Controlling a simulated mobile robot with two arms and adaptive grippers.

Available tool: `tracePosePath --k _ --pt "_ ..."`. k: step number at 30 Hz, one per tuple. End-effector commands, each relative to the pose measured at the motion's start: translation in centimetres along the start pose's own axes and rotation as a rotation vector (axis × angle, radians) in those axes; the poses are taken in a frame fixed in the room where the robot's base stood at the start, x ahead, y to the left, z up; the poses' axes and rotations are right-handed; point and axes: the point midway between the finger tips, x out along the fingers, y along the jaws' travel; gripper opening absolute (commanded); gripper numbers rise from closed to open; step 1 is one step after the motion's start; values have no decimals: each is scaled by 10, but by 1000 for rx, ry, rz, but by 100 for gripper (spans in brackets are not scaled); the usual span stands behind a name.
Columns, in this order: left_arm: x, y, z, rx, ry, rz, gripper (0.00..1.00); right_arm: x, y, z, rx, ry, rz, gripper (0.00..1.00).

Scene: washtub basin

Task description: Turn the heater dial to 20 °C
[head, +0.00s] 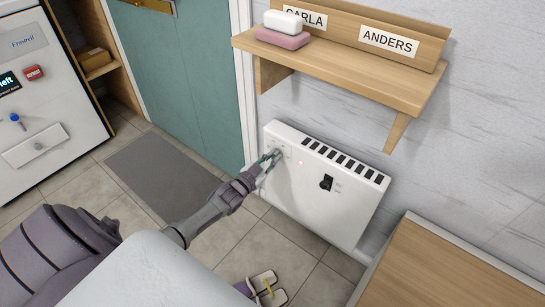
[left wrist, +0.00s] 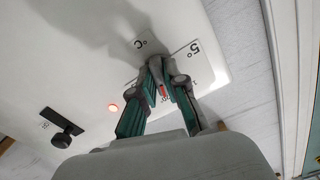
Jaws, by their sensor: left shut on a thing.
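The white heater (head: 345,212) hangs low on the wall, with a slotted top. My left gripper (head: 272,156) reaches to the control at the heater's upper left corner. In the left wrist view my left gripper (left wrist: 163,76) is shut on the dial, which its fingers mostly hide. A small red mark (left wrist: 161,90) shows between the fingers. Another figure near the fingers is partly covered, so I cannot read the dial's setting. My right gripper is not in view.
A black knob (head: 326,183) and a lit red lamp (head: 301,162) are also on the heater front. A wooden shelf (head: 350,70) with soap bars is above. A wooden-topped unit (head: 450,268) stands right. Slippers (head: 262,286) lie on the floor below.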

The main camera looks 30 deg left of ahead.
Motion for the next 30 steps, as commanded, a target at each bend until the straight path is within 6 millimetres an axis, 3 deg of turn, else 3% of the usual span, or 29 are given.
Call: tracePosePath --k 12,29,30 --pt "0 1 1 186 -1 1 0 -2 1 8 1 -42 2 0" --pt "0 1 1 213 -2 1 0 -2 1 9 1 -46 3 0" --pt "0 1 1 212 -2 1 19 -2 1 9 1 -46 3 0"
